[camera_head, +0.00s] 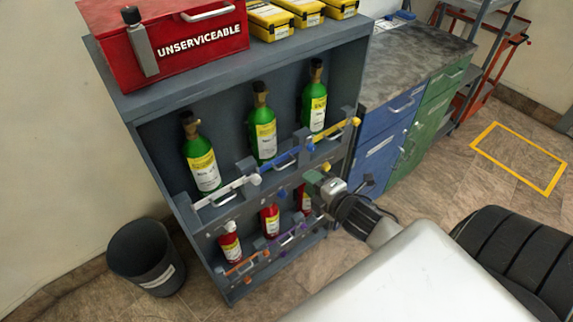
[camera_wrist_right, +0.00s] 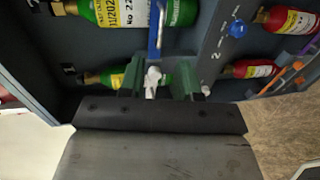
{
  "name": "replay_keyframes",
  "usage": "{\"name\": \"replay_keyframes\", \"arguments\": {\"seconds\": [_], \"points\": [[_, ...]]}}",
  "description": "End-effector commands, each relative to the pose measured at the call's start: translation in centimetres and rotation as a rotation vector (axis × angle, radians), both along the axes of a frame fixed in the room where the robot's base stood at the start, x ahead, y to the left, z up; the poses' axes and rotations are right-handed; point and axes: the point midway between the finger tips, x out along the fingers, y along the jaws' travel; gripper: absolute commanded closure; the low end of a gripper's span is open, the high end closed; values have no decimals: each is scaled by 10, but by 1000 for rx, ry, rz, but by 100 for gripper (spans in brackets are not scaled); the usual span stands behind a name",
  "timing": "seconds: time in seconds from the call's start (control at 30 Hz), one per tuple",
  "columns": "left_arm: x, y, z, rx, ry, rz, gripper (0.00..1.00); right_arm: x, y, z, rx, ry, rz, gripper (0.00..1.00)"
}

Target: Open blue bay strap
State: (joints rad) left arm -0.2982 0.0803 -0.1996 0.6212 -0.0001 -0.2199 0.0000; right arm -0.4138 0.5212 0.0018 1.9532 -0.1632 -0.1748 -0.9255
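The blue strap (camera_head: 285,159) crosses the front of the middle green bottle (camera_head: 264,128) on the upper shelf. In the right wrist view the blue strap (camera_wrist_right: 154,32) runs down from the top edge towards my right gripper (camera_wrist_right: 158,84). A small whitish piece (camera_wrist_right: 152,80) lies at the strap's lower end, between the two green fingers. The fingers look open, with gaps beside this piece; contact cannot be told. In the head view my right gripper (camera_head: 314,182) is at the rack's front, below the right end of the blue strap. My left gripper is not in view.
A white strap (camera_head: 226,192) and a yellow strap (camera_head: 338,131) flank the blue one. Red bottles (camera_head: 270,220) stand on the lower shelf. A red case (camera_head: 165,40) is on top of the rack. Blue drawers (camera_head: 383,140) stand to the right, a dark bin (camera_head: 147,255) left.

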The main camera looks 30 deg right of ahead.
Motion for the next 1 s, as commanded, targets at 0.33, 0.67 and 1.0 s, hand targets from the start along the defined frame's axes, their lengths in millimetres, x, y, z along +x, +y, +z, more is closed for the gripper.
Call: {"name": "replay_keyframes", "arguments": {"seconds": [0.33,0.67,1.0], "points": [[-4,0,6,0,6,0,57,61,4,-12,4,-1,-3,67],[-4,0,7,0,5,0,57,93,8,-21,4,2,-2,67],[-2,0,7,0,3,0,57,94,8,-22,5,2,-1,73]]}}
